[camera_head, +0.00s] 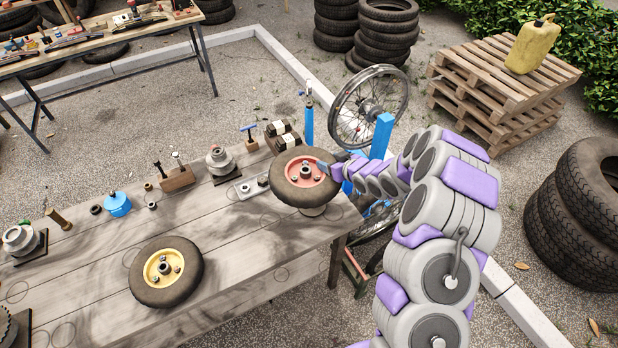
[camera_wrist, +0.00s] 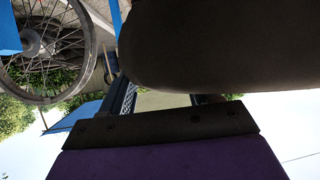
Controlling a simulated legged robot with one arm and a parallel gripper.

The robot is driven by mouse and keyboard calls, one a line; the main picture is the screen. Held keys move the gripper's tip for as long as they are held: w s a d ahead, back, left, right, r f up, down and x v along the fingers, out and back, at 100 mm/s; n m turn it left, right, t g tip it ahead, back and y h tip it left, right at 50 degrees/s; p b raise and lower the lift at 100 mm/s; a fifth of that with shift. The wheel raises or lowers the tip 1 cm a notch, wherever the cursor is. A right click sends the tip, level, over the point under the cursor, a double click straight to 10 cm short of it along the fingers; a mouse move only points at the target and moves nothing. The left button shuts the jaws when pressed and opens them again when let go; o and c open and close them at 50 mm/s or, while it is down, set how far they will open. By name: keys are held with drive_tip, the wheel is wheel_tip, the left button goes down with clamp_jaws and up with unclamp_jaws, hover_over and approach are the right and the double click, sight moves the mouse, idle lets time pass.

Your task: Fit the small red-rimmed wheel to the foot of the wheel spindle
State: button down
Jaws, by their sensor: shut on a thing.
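The small red-rimmed wheel (camera_head: 284,187), with a dark tyre and a red hub, is at the right end of the workbench (camera_head: 225,270). It lies roughly flat, hub up; whether it touches anything below is unclear. My gripper (camera_head: 333,172) reaches in from the right and is shut on this wheel at its right side. In the wrist view the dark tyre (camera_wrist: 220,50) fills the upper right, and hides much of the fingertips. I cannot tell for certain which part is the wheel spindle; an upright blue post (camera_head: 308,122) stands behind the wheel.
A yellow-rimmed wheel (camera_head: 190,273) lies on the bench front. Small parts, a blue pot (camera_head: 117,204) and a blue T-handle (camera_head: 249,138) line its back. A spoked wheel (camera_head: 369,105) and blue post (camera_head: 382,135) stand close behind my arm. The bench's middle is mostly clear.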

drive_tip(key=shift+w+d+r+m, duration=0.15)
drive_tip(key=shift+w+d+r, duration=0.15)
drive_tip(key=shift+w+d, duration=0.2)
drive_tip(key=shift+w+d+r+m, duration=0.15)
drive_tip(key=shift+w+d+r, duration=0.2)
drive_tip(key=shift+d, duration=0.15)
drive_tip(key=shift+d+h+p, duration=0.1)
drive_tip(key=shift+h+p, duration=0.2)
drive_tip(key=shift+p, duration=0.25)
drive_tip(key=shift+f+b, duration=0.75)
drive_tip(key=shift+f, duration=1.95)
drive_tip(key=shift+s+p, duration=0.1)
drive_tip(key=shift+p, duration=0.6)
wheel_tip(320, 180, down, 7)
drive_tip(key=b, duration=0.1)
drive_tip(key=shift+r, duration=0.15)
idle(2.5)
